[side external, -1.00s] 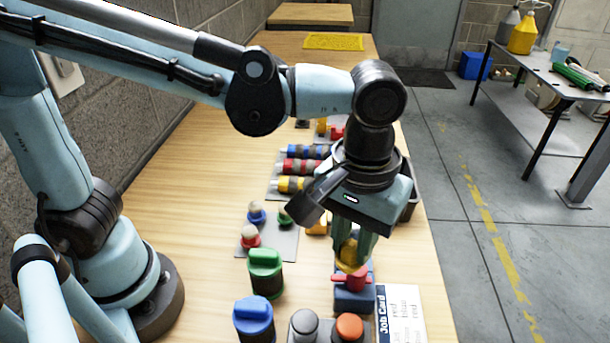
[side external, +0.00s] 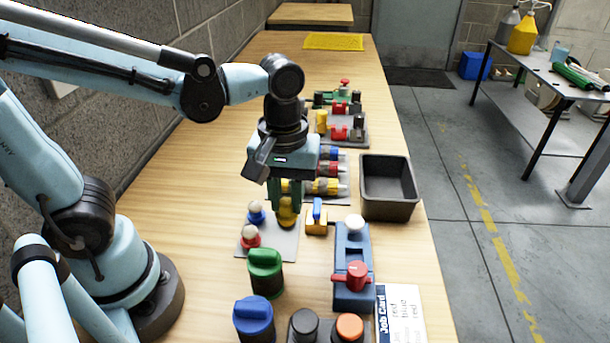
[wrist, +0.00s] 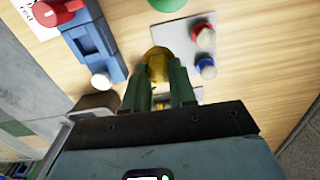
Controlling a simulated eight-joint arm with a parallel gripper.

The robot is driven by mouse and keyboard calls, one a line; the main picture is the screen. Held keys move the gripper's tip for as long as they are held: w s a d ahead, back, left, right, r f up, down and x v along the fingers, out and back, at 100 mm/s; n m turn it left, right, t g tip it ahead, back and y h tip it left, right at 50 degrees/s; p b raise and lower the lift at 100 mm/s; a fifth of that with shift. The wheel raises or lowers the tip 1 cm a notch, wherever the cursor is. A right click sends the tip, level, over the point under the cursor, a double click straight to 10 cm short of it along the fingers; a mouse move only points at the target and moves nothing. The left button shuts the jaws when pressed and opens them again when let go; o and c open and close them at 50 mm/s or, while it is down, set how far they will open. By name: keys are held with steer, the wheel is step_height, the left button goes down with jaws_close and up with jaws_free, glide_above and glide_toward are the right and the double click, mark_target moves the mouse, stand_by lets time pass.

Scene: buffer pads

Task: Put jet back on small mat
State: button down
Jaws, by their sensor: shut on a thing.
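The jet (side external: 286,216), a yellow rounded piece, is held between the fingertips of my gripper (side external: 287,203). The wrist view also shows the yellow jet (wrist: 157,66) between the green fingers. The small mat (side external: 277,250) is a grey pad holding a blue-based jet (side external: 256,212) and a red-based jet (side external: 250,237), both pale-topped. The held jet is over or at the mat's far right part; whether it touches the mat I cannot tell. The fingers hide that part of the mat.
A blue fixture (side external: 352,290) with red and white knobs stands to the right. A yellow block with a blue lever (side external: 317,222) is close beside my gripper. A black bin (side external: 388,190) is farther right. Green (side external: 266,270) and blue (side external: 254,320) knobs stand in front.

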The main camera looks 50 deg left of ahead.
steer(key=shift+n, duration=0.3)
steer(key=shift+s+a+f, duration=0.1)
steer(key=shift+a+f, duration=0.2)
steer(key=shift+f, duration=0.75)
steer(key=shift+w+a+f, duration=0.1)
steer(key=shift+a+f, duration=0.2)
steer(key=shift+f, duration=0.75)
steer(key=shift+s+a+f, duration=0.1)
steer(key=shift+a+f, duration=0.2)
steer(key=shift+f, duration=0.75)
steer(key=shift+f, duration=1.1)
steer(key=c, duration=0.8)
jaws_free()
steer(key=shift+c, duration=0.2)
step_height(320, 180, up, 12)
steer(key=w+a+f+m+t, duration=0.1)
steer(key=w+a+m+t, duration=0.1)
steer(key=a+m+t, duration=0.3)
steer(key=m+t, duration=0.2)
steer(key=m, duration=0.2)
steer(key=shift+w+a, duration=0.25)
steer(key=shift+w, duration=0.05)
